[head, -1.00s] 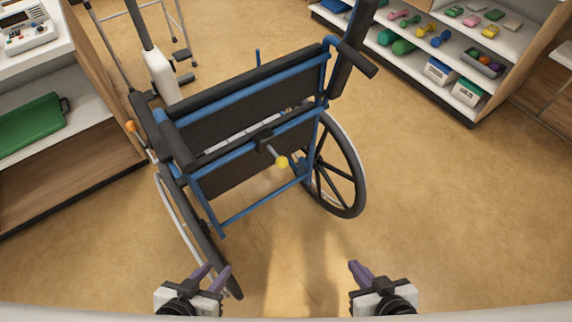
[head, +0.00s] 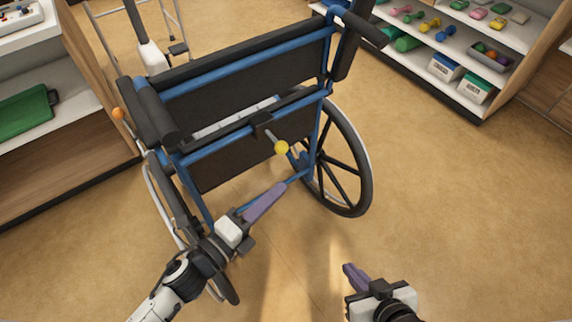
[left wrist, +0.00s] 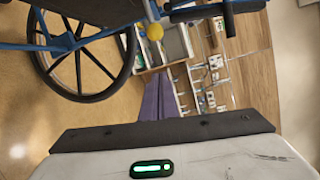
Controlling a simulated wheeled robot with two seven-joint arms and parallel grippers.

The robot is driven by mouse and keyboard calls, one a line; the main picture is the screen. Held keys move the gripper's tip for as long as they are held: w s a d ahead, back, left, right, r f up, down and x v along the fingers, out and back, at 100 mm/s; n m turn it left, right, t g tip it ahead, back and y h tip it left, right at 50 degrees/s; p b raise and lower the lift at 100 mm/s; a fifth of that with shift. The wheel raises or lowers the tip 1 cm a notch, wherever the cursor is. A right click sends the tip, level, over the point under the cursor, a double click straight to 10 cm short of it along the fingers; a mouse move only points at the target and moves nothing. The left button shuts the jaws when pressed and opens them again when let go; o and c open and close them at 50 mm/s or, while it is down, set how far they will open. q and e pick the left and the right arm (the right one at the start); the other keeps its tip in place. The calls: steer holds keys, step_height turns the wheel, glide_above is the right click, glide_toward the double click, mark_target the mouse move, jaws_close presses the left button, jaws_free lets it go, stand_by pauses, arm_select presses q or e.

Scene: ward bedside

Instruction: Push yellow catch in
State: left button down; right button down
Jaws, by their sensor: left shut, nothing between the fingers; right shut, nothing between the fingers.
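The yellow catch (head: 281,148) is a round knob on a short rod that sticks out from the back of the blue-framed wheelchair (head: 245,72). It also shows in the left wrist view (left wrist: 155,31), beyond the fingertips. My left gripper (head: 282,187) is shut and empty, with its purple fingers pointing up and right. Its tips are just below the catch in the head view, apart from it. In the left wrist view the shut fingers (left wrist: 160,98) show at the middle. My right gripper (head: 350,270) is shut and empty, low and right of the wheelchair.
The wheelchair's right wheel (head: 340,155) stands beside the catch. An orange knob (head: 118,114) is at its left side. A shelf with a green case (head: 25,117) is at left, and a shelf with dumbbells and boxes (head: 445,67) is at right. The floor right of the wheelchair is clear.

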mark_target(275, 140)
arm_select(q)
steer(key=shift+d, duration=0.1)
steer(key=w+d, duration=0.2)
steer(key=w, duration=0.7)
steer(key=shift+d, duration=0.25)
steer(key=shift+r, duration=0.1)
